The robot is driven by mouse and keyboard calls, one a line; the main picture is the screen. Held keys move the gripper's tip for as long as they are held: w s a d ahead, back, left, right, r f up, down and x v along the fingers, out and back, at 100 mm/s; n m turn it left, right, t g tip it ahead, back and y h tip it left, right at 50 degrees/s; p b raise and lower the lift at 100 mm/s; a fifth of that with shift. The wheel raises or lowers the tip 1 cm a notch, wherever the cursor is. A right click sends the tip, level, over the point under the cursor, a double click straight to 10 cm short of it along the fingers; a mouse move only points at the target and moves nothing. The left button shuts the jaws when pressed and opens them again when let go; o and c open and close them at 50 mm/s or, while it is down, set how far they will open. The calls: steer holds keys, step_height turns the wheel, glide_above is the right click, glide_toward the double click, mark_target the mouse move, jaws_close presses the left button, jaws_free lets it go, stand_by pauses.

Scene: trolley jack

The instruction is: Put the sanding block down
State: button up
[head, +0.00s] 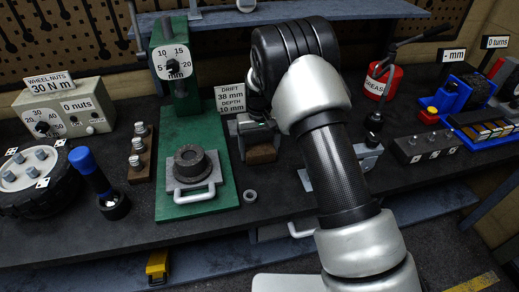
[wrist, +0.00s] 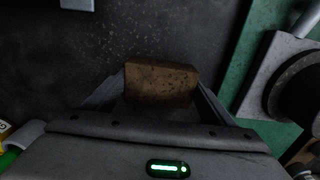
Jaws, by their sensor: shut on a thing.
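The sanding block (wrist: 160,82) is a brown, worn block between the two fingers of my gripper (wrist: 157,98) in the wrist view. My gripper is shut on it. In the head view my gripper (head: 258,137) points down over the dark bench top, just right of the green press. The brown block (head: 262,153) shows at its lower end there. I cannot tell whether the block touches the bench. My arm hides part of the bench behind and to the right.
The green press (head: 222,205) with a ring-shaped part (head: 190,162) stands left of my gripper. A small ring (head: 250,196) lies in front. A sign (head: 231,99) stands behind. A red grease can (head: 382,82) and a grey block (head: 428,146) are to the right. Dark bench shows between.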

steer(key=shift+f, duration=0.2)
steer(key=o, duration=1.3)
steer(key=shift+c, duration=0.2)
steer(key=shift+r, duration=0.1)
